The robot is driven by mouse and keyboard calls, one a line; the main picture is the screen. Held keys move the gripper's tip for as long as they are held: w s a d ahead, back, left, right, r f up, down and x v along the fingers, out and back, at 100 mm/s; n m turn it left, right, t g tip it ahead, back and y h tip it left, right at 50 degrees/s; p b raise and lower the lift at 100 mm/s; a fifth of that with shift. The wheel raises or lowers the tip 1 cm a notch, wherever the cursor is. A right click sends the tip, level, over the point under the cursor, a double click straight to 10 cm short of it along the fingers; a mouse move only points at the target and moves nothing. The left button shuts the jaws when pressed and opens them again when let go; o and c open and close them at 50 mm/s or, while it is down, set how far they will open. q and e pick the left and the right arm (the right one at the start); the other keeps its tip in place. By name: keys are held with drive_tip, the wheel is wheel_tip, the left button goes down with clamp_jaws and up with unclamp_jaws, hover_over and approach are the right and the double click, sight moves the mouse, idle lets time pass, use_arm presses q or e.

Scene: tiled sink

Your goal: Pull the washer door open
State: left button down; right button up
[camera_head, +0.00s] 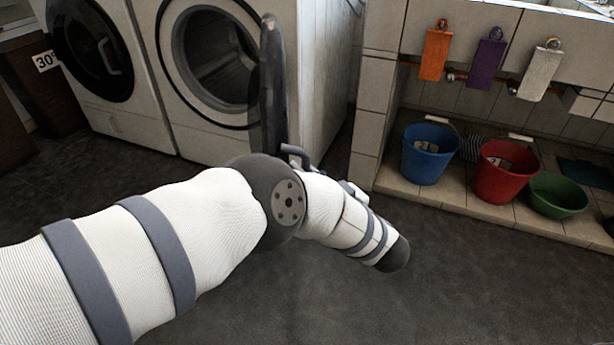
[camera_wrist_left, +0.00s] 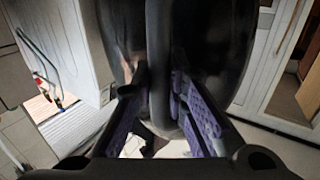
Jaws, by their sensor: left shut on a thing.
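The washer (camera_head: 238,140) on the right of two white machines has its round opening uncovered, with the metal drum showing. Its dark door (camera_head: 272,85) stands swung outward and is seen nearly edge-on in the head view. The dark door also fills the upper middle of the left wrist view (camera_wrist_left: 215,40). There, my left gripper (camera_wrist_left: 160,88) has its purple-padded fingers on both sides of the door's dark upright handle (camera_wrist_left: 159,55), shut on it. My right gripper is out of view.
A second washer (camera_head: 95,50) with its dark door shut stands at the left. At right, blue (camera_head: 430,152) and red (camera_head: 503,170) buckets and a green basin (camera_head: 558,194) stand on a tiled ledge under hanging cloths. The dark floor in front is clear.

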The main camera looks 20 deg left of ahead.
use_arm(q)
drive_tip(key=shift+w+d, duration=0.1)
idle(0.4)
drive_tip(key=c, duration=1.6)
unclamp_jaws()
drive_tip(key=shift+o, duration=0.2)
drive_tip(key=v, duration=0.7)
drive_tip(key=shift+d, duration=0.2)
